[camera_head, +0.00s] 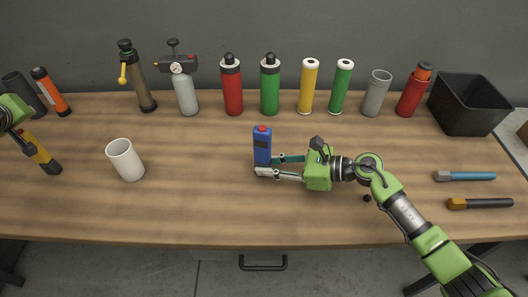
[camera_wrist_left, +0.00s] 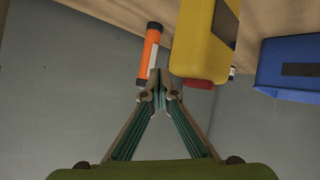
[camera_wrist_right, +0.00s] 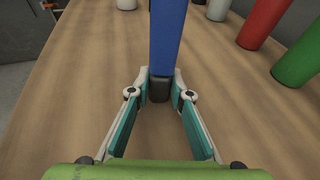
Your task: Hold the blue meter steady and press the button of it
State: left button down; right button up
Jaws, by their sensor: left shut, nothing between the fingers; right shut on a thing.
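The blue meter (camera_head: 262,150) stands upright near the middle of the table, its red button (camera_head: 262,127) on top and a dark screen on its front. My right gripper (camera_head: 266,168) is shut on its lower end; in the right wrist view the fingers clasp the black base below the blue body (camera_wrist_right: 168,38). Whether the base touches the table is unclear. My left gripper (camera_wrist_left: 163,88) is shut and empty at the far left, away from the held meter. Near its tips, the left wrist view shows a yellow device (camera_wrist_left: 202,45) with a red end.
A white cup (camera_head: 126,160) stands left of the meter. Bottles, cylinders and a black bin (camera_head: 468,103) line the back. Blue-handled (camera_head: 465,176) and dark-handled (camera_head: 482,203) tools lie at right. A blue object (camera_wrist_left: 288,68) shows in the left wrist view. The table's front middle is clear.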

pick_arm(q)
jog(key=w+d+h, duration=0.2)
jog(key=w+d, duration=0.1)
jog(key=d, duration=0.6)
jog(key=w+d+h, duration=0.2)
jog(key=d, duration=0.6)
notch_tip(320, 180, up, 12)
jog(key=m+g+h, duration=0.4)
jog(key=m+h, duration=0.5)
jog(key=m, duration=0.1)
send_over(259, 128)
jog(key=shift+d+f, duration=0.1)
jog(key=shift+f, duration=4.1)
jog(key=shift+f, duration=0.1)
jog(key=shift+f, duration=0.35)
